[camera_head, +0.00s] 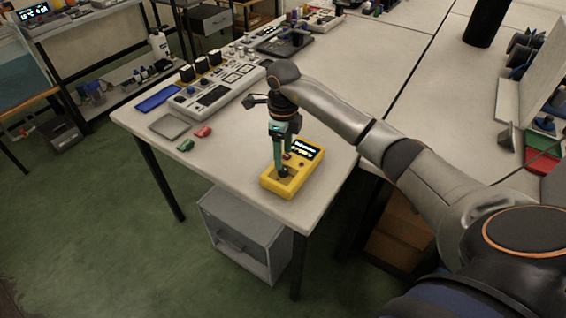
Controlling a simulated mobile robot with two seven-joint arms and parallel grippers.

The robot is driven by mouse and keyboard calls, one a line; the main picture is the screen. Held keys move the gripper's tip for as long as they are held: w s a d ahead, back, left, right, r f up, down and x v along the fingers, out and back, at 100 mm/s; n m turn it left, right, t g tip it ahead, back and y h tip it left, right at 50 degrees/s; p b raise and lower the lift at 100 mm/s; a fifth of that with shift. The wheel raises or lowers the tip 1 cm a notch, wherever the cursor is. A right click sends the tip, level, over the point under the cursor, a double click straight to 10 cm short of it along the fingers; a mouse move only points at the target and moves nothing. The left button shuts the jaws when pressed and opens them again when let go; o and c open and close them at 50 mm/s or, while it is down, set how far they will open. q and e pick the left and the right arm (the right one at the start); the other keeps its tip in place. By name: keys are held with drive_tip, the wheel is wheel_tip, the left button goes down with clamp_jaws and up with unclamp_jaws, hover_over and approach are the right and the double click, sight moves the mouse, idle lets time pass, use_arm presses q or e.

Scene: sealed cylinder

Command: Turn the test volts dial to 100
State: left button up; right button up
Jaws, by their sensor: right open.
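The yellow tester (290,172) lies near the front corner of the white table. It has a lit dark display (304,150) at its far right end and a small red button (301,164). My right gripper (281,164) points down over the near left part of the tester, at a dark dial (283,172). Its fingers are open and hide most of the dial. I cannot tell whether they touch it or stand around it. The dial's setting and the display's text are too small to read. My left gripper is not in view.
The white table (225,170) has free room left of the tester. Red (203,132) and green (185,146) clips, a grey pad (170,126) and a large control panel (215,88) lie farther back. A grey cabinet (245,232) stands below the table.

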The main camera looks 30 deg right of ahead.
sight(283, 171)
drive_tip(key=shift+f, duration=2.4)
clamp_jaws()
